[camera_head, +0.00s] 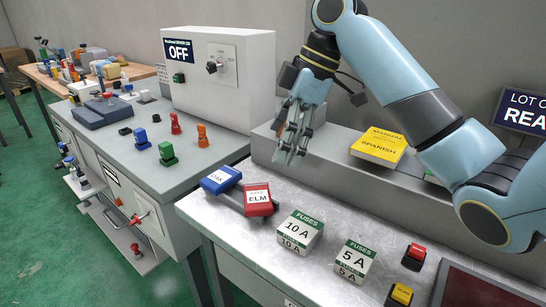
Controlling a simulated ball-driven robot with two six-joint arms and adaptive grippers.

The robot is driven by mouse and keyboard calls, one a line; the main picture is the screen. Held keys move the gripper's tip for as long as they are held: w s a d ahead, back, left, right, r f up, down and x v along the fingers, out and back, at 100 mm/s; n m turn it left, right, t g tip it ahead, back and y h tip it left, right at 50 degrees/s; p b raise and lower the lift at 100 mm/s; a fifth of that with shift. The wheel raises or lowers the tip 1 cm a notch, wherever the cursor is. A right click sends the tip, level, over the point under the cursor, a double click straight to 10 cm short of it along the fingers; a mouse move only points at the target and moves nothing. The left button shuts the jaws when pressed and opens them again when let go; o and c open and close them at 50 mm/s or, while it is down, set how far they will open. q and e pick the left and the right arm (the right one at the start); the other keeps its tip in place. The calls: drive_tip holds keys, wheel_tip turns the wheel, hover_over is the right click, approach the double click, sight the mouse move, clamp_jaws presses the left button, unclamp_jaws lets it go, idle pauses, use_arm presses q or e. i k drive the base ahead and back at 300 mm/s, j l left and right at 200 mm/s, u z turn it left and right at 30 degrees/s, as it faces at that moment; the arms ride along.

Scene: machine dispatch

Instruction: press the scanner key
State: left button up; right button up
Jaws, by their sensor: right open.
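My right gripper (292,154) hangs at the upper middle, its arm coming in from the right. Its fingers point down, apart and empty, above the back of the metal bench and left of the yellow Spanish manual. No key is labelled as the scanner key, so I cannot tell which one it is. A red key (415,256) and a yellow key (399,295) sit on dark bases at the bench's right. The gripper is well apart from these keys. My left gripper is not in view.
The manual (379,146) lies on the rear ledge. Two fuse boxes, 10 A (300,229) and 5 A (354,259), and red ELM (258,199) and blue OAK (221,180) blocks stand on the bench. A dark sign (523,110) is cut off at right.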

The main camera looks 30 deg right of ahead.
sight(417, 251)
drive_tip(key=k+j, duration=0.8)
drive_tip(key=k, duration=0.05)
